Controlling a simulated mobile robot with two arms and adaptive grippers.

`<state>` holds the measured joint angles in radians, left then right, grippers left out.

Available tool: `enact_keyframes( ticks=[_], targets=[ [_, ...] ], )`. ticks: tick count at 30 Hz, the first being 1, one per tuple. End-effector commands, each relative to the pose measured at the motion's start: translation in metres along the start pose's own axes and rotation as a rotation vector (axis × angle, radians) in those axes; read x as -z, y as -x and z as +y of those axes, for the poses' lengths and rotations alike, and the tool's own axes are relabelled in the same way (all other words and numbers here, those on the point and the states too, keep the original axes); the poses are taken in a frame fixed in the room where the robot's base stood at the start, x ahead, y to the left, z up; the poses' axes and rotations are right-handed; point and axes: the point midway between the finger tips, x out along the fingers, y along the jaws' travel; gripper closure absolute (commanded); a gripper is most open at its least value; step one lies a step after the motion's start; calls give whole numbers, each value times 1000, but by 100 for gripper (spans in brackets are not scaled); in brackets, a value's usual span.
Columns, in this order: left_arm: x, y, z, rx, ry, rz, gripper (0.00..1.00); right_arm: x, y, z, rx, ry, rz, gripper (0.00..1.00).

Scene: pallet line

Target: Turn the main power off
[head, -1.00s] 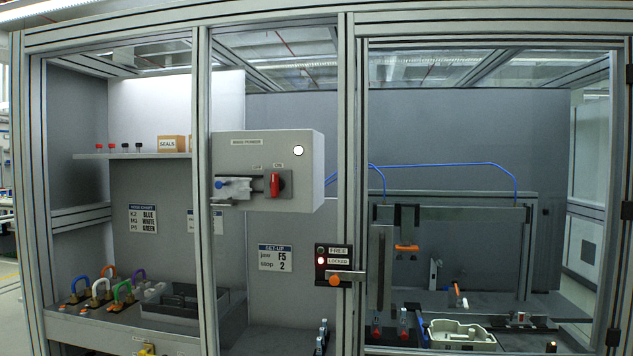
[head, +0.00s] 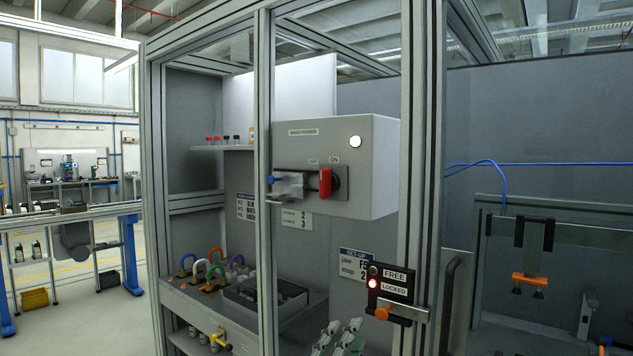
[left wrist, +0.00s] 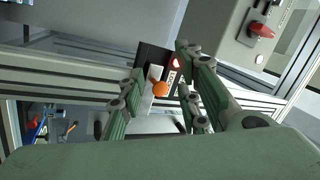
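The main power box (head: 375,170) is a grey box behind the frame of the cell, with a white lamp (head: 355,141) lit at its upper right. Its red switch handle (head: 325,183) stands upright below the ON label; it also shows in the left wrist view (left wrist: 262,30). A pale slide piece with a blue knob (head: 270,184) sits left of the handle, partly behind a post. My left gripper (head: 338,337) is low in the head view, below the box and apart from it. In the left wrist view (left wrist: 160,95) its fingers are apart and empty. My right gripper is out of view.
A frame post (head: 422,150) stands right of the box, and a thinner post (head: 264,120) crosses its left edge. A FREE/LOCKED door latch (head: 390,290) has an orange knob and its LOCKED light lit. Coloured padlocks (head: 205,265) and a dark tray (head: 265,295) are below.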

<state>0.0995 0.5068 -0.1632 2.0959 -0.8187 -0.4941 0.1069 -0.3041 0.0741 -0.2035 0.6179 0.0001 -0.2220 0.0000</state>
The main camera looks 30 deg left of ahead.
Motion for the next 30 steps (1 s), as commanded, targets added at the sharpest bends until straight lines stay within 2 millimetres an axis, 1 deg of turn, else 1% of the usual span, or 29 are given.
enact_keyframes(
  ticks=[1, 2, 3, 5, 6, 7, 8, 9, 11, 12, 14, 15, 18, 21, 23, 25, 30],
  targets=[
    [44, -18, -54, 116, -123, 151, 69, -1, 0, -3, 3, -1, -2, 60],
    [70, -25, -80, 177, -219, 249, 69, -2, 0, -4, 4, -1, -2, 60],
    [102, -33, -105, 239, -364, 375, 69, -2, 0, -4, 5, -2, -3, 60],
    [137, -42, -127, 294, -593, 527, 69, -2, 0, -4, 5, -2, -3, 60],
    [152, -47, -136, 309, -753, 607, 69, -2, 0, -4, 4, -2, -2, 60],
    [158, -53, -142, 312, -877, 655, 69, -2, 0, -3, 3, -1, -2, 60],
    [161, -59, -148, 304, -1001, 691, 69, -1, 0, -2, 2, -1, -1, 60],
    [158, -68, -155, 280, -1162, 720, 69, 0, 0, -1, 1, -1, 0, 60],
    [142, -84, -170, 219, -1389, 723, 69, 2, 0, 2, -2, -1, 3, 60],
    [126, -94, -184, 164, -1521, 703, 69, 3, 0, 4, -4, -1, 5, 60],
    [97, -107, -209, 73, -1689, 646, 69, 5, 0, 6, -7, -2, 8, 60],
    [78, -113, -227, 12, -1776, 598, 69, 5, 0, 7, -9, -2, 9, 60],
    [35, -119, -268, -123, -1917, 481, 69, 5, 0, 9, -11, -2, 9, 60],
    [11, -119, -291, -202, -1976, 408, 69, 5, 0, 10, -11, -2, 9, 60],
    [4, -121, -297, -227, -1989, 387, 69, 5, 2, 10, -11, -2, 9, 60],
    [2, -126, -299, -238, -1994, 379, 69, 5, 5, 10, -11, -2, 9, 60],
    [4, -151, -290, -238, -1992, 381, 69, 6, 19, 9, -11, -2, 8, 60]
  ],
)
